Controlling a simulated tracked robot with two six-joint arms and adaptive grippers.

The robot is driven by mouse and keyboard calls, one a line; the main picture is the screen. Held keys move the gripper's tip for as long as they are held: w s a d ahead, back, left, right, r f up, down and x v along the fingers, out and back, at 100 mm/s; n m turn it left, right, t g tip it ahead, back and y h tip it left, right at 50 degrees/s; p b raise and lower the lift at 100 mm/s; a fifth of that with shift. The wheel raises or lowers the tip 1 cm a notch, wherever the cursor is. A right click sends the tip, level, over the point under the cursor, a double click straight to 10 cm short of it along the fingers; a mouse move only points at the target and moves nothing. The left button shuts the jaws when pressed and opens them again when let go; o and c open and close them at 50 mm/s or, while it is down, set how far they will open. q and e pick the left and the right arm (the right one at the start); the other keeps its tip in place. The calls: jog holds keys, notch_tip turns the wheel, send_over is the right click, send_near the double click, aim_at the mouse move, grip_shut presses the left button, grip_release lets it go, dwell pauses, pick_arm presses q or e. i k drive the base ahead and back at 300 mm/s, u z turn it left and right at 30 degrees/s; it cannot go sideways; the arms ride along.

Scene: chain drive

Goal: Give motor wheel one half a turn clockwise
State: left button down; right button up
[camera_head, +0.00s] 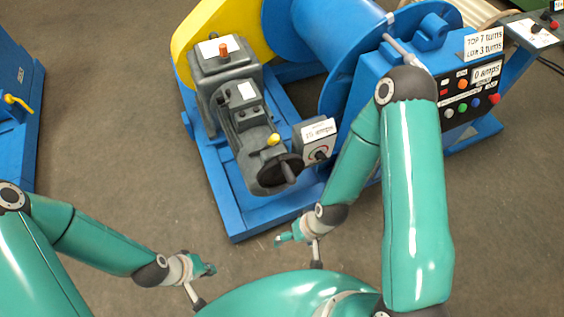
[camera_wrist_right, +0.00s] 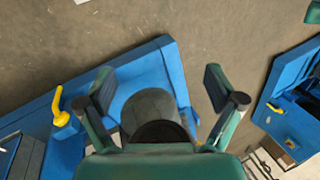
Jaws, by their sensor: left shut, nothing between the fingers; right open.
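My left gripper (camera_head: 210,270) is shut and empty, low and to the left of the wheel.
The motor stands on a blue frame (camera_head: 236,212) beside a large blue drum (camera_head: 342,40). A dial box (camera_head: 318,142) sits right of the wheel. A panel with coloured buttons (camera_head: 470,94) is at the right.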

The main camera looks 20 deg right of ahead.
aim_at(286, 181)
jog(key=u, duration=1.8)
jog(key=i, duration=0.1)
jog(key=z, duration=2.95)
jog(key=k, duration=1.55)
jog(key=u, duration=0.35)
jog(key=i, duration=1)
jog(key=u, duration=0.05)
